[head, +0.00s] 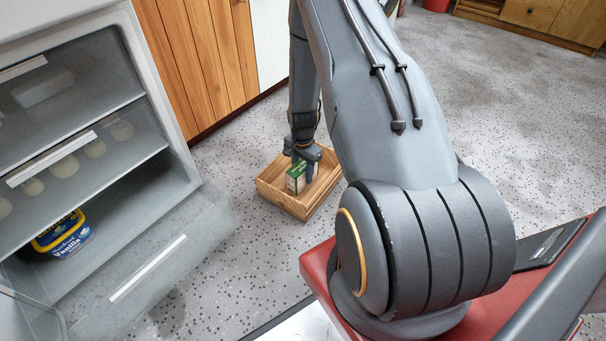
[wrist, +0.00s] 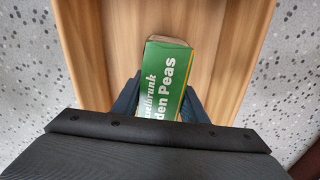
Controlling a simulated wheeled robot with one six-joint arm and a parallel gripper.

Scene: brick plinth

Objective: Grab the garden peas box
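The garden peas box (head: 296,178) is a small green and white carton in the wooden crate on the floor. In the wrist view the box (wrist: 165,80) shows its green face with "Peas" lettering and a brownish top end, slightly tilted in the picture. My gripper (head: 303,165) reaches down into the crate. In the wrist view its two dark fingers (wrist: 162,98) lie against the left and right sides of the box, with no clear gap. The gripper is shut on the box. The lower part of the box is hidden by my gripper body.
The wooden crate (head: 285,201) stands on the speckled floor (head: 235,165). At left is an open fridge with its glassy drawer front (head: 150,265) sticking out, and a vanilla tub (head: 62,235) inside. Wooden cabinets (head: 205,55) stand behind the crate. Floor at right is clear.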

